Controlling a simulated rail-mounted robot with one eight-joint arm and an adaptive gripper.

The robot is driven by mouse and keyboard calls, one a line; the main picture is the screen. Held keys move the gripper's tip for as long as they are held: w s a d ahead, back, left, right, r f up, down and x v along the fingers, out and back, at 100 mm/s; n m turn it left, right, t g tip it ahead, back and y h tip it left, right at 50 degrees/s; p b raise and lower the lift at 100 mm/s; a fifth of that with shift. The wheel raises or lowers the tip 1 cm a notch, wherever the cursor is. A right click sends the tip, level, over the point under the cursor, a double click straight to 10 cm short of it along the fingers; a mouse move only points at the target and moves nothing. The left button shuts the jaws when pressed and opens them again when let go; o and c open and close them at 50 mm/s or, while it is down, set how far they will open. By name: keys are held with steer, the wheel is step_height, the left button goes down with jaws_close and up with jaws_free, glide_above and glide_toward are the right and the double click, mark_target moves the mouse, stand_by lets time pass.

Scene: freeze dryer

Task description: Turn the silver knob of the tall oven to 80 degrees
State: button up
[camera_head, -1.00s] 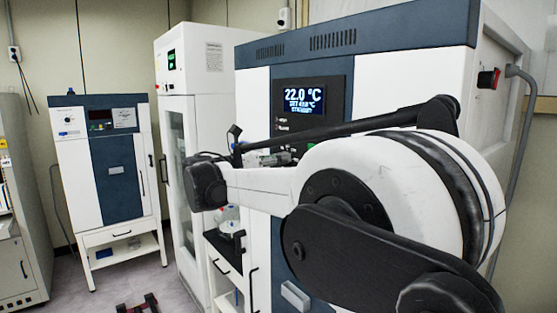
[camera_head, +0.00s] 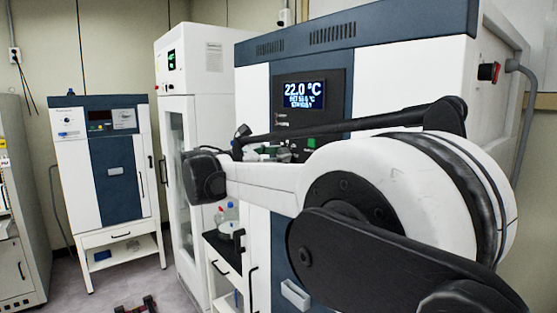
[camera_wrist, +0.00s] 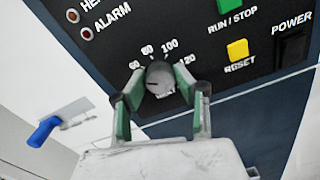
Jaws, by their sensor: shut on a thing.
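The silver knob (camera_wrist: 159,78) sits on the dark control panel of the tall oven (camera_head: 400,70). Printed marks around it include 60, 80, 100 and 120. My gripper (camera_wrist: 160,86), with green-padded fingers, is shut on the knob, one finger on each side. The fingers and wrist hide the knob's lower surroundings. I cannot tell exactly which mark the knob points to. The oven's display (camera_head: 304,95) reads 22.0 °C, with a smaller set line that looks like about 55 °C. In the head view my arm hides most of the gripper and the knob.
A green RUN/STOP button (camera_wrist: 229,5), a yellow RESET button (camera_wrist: 238,50) and a black POWER switch (camera_wrist: 291,46) lie right of the knob. A blue-tipped lever (camera_wrist: 43,131) shows at lower left. A smaller oven (camera_head: 105,160) and a tall white cabinet (camera_head: 192,75) stand left.

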steer(key=m+b, duration=0.2)
steer(key=m, duration=1)
steer(key=shift+f+b, duration=0.1)
steer(key=shift+b, duration=0.2)
stand_by(0.3)
steer(key=o, duration=1.1)
steer(key=shift+s, duration=0.1)
steer(key=v, duration=1.2)
